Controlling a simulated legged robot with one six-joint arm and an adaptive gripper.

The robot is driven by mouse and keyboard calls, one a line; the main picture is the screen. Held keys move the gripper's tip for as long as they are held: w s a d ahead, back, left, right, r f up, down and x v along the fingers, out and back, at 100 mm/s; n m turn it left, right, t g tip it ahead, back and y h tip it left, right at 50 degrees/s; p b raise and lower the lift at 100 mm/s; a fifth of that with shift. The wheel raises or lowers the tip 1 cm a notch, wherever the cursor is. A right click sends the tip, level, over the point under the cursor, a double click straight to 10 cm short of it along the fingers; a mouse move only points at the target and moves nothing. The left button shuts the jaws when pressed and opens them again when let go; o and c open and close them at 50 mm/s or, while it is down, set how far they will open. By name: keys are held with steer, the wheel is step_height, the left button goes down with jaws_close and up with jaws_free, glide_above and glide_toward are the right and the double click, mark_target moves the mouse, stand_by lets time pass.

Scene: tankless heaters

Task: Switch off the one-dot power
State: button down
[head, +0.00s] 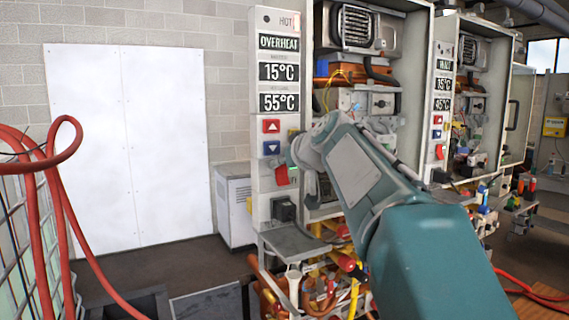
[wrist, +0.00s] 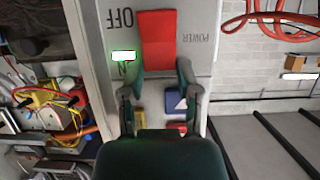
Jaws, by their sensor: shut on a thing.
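The near heater's control panel (head: 279,76) reads OVERHEAT, 15°C and 55°C, with small marks at its top too small to count surely. Its red power switch (head: 282,174) sits low on the panel, beside my wrist. In the wrist view the red switch (wrist: 158,38) lies between the words OFF and POWER, with a lit green-white lamp (wrist: 124,56) beside it. My gripper (wrist: 160,70) has one finger on each side of the switch's near end and is shut on it. In the head view the fingers are mostly hidden by my wrist.
A red up button (head: 271,126) and a blue down button (head: 271,148) sit just above the switch. A second heater panel (head: 441,84) stands to the right. Pipes and a grey shelf (head: 290,243) are below. Red hoses (head: 50,175) hang at left.

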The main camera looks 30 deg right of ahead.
steer(key=shift+s+f+t, duration=0.15)
steer(key=shift+t, duration=0.35)
steer(key=shift+s+f+t, duration=0.2)
steer(key=shift+s+t, duration=0.05)
steer(key=shift+t, duration=0.65)
steer(key=shift+s+f+t, duration=0.15)
steer(key=shift+f+t, duration=0.15)
steer(key=shift+t, duration=0.6)
steer(key=shift+f+t+y, duration=0.25)
steer(key=shift+t+y, duration=0.05)
steer(key=shift+t, duration=0.4)
steer(key=shift+c, duration=1.6)
jaws_free()
steer(key=shift+s, duration=0.1)
steer(key=shift+r, duration=0.1)
steer(key=shift+s, duration=0.15)
